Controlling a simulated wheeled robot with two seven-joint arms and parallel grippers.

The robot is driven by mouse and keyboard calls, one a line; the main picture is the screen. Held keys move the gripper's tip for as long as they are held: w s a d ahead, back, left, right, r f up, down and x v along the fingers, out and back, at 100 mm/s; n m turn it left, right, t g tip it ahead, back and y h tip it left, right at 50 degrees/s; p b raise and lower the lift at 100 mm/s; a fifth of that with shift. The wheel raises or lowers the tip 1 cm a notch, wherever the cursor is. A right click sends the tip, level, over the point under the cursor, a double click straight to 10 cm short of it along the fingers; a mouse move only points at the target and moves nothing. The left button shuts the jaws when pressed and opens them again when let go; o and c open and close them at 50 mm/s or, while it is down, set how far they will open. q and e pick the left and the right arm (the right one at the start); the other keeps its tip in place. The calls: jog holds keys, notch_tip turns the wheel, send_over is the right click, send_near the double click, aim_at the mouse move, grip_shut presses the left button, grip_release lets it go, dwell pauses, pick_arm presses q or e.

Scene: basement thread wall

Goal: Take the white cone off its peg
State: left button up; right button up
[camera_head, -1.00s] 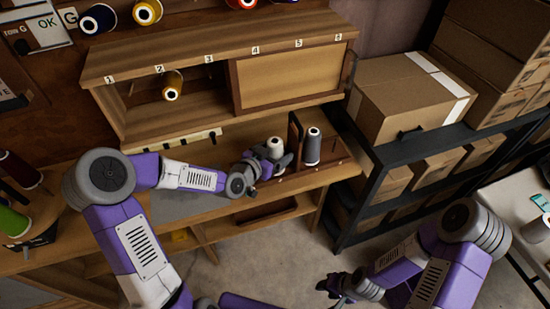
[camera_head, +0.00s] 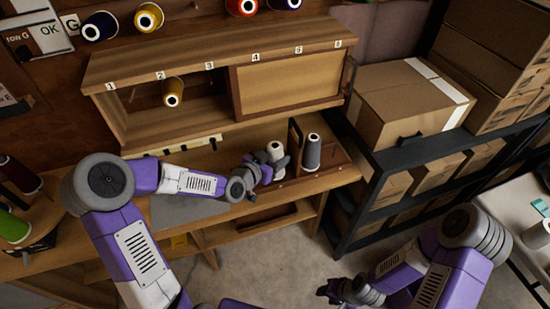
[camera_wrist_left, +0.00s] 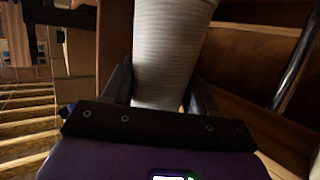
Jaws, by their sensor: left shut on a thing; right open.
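The white cone (camera_head: 275,152) stands upright at the left end of the wooden tray on the bench, in the head view. In the left wrist view the white cone (camera_wrist_left: 168,50) fills the space between the two dark fingers. My left gripper (camera_head: 273,165) is shut on its lower part, and it also shows in the left wrist view (camera_wrist_left: 160,100). The peg is hidden, and I cannot tell whether the cone is still seated on it. My right gripper (camera_head: 328,291) is open and empty, low in the head view, away from the bench.
A grey cone (camera_head: 312,151) stands just right of the white one. A black shelf (camera_head: 425,145) with boxes stands at right.

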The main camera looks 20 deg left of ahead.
pick_arm(q)
notch_tip(320, 180, up, 17)
jog(key=p, duration=0.6)
jog(key=shift+r, duration=0.2)
notch_tip(320, 180, up, 4)
jog(key=p, duration=0.4)
